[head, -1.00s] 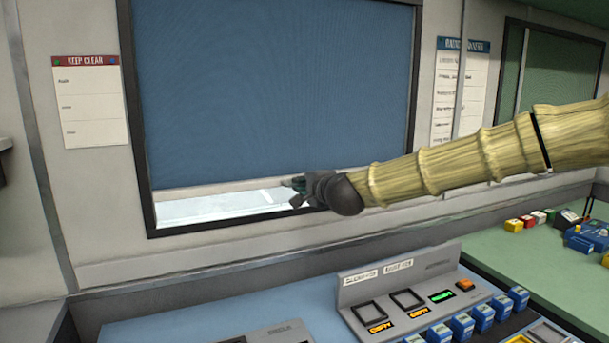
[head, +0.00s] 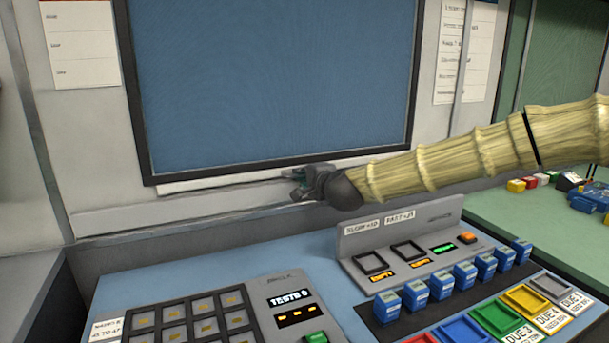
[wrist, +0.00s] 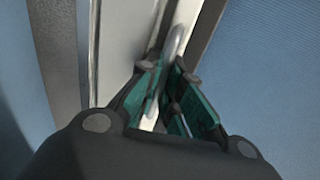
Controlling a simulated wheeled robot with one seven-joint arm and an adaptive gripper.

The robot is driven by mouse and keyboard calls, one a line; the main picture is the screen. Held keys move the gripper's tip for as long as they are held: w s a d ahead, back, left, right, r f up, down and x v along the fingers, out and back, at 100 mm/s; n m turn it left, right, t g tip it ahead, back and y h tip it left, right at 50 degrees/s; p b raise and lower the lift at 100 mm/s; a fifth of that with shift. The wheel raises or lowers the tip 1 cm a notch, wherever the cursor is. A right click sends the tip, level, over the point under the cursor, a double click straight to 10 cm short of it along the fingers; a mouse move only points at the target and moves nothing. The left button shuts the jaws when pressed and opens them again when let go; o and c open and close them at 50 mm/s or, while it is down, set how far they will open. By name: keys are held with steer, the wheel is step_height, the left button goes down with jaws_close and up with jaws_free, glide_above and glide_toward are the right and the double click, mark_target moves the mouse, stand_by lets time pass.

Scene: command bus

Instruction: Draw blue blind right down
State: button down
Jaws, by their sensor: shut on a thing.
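The blue blind (head: 275,85) fills the whole dark window frame in the head view, with no bright gap showing. Its pale bottom bar (head: 220,182) shows just below the frame's lower edge. My gripper (head: 294,184) is at that bar, under the lower middle of the window. In the wrist view, my gripper's teal-padded fingers (wrist: 172,103) are closed around a thin pale pull (wrist: 178,45) at the pale bar. Blue fabric (wrist: 265,75) shows at the right there. The exact grip on the pull is partly hidden by the fingers.
Below is a blue desk with a keypad (head: 190,318), a grey console (head: 400,250) and a row of blue blocks (head: 440,287). A green desk (head: 535,218) with small coloured items is at the right. Another green blind (head: 565,70) hangs at the far right.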

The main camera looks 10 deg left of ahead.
steer(key=shift+f, duration=0.35)
steer(key=c, duration=1.7)
jaws_free()
steer(key=shift+s, duration=0.1)
steer(key=shift+o, duration=0.7)
steer(key=shift+d+r, duration=0.1)
steer(key=shift+r, duration=0.05)
steer(key=v, duration=1.1)
steer(key=shift+s+d, duration=0.15)
steer(key=shift+s, duration=0.2)
steer(key=shift+r, duration=0.1)
